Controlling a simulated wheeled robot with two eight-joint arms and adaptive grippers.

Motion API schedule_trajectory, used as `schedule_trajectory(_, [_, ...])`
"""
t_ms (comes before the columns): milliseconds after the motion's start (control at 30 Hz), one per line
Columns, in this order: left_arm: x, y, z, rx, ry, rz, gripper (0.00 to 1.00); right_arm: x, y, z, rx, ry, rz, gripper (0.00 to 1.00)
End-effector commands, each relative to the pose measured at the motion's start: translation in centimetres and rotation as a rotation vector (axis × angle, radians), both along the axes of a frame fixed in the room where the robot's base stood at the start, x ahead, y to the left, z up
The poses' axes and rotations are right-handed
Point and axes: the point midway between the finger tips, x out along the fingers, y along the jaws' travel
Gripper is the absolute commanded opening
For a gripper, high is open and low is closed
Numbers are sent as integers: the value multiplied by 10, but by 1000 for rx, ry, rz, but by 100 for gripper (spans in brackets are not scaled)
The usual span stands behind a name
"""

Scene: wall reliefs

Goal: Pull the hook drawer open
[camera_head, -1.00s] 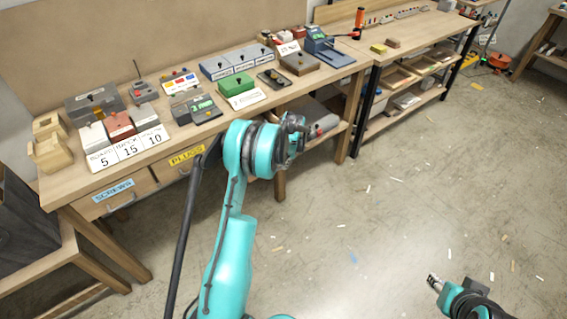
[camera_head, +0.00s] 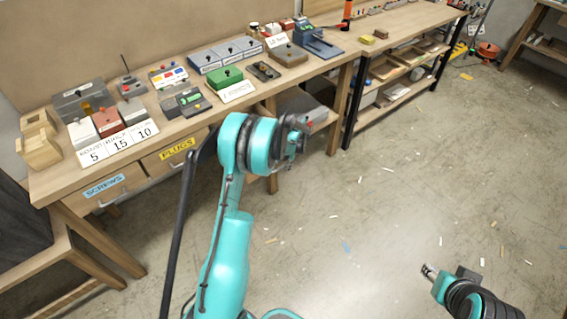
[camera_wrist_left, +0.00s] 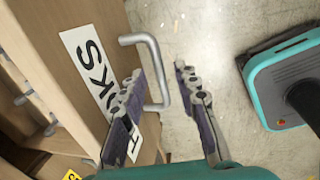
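In the left wrist view, the hook drawer's wooden front (camera_wrist_left: 85,15) carries a white label reading "OKS", partly cut off. Its grey metal bar handle (camera_wrist_left: 157,68) stands out from the front. My left gripper (camera_wrist_left: 165,85) is open, one finger on each side of the handle's line; the handle lies between and ahead of the fingertips. Contact cannot be told. In the head view, my left gripper (camera_head: 296,140) is at the bench front and my arm hides the hook drawer. My right gripper (camera_head: 430,271) is low at right over bare floor, too small to read.
The screws drawer (camera_head: 110,188) and plugs drawer (camera_head: 176,158) are in the bench front at left. Boxes, blocks and a green box (camera_head: 225,77) stand on the bench top (camera_head: 190,125). A shelved bench (camera_head: 400,42) is behind at right. The floor (camera_head: 400,180) is mostly open.

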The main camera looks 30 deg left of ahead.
Motion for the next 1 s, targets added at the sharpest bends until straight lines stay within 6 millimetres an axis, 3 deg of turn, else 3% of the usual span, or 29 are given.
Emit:
schedule_trajectory(267, [-1,-2,9,0,0,0,31,0,0,0,0,0,0,40])
schedule_trajectory(700, [-7,-17,94,0,0,-1,31,0,0,0,0,0,0,40])
schedule_trajectory(1000, [-9,-22,118,0,0,0,31,0,0,0,0,0,0,40])
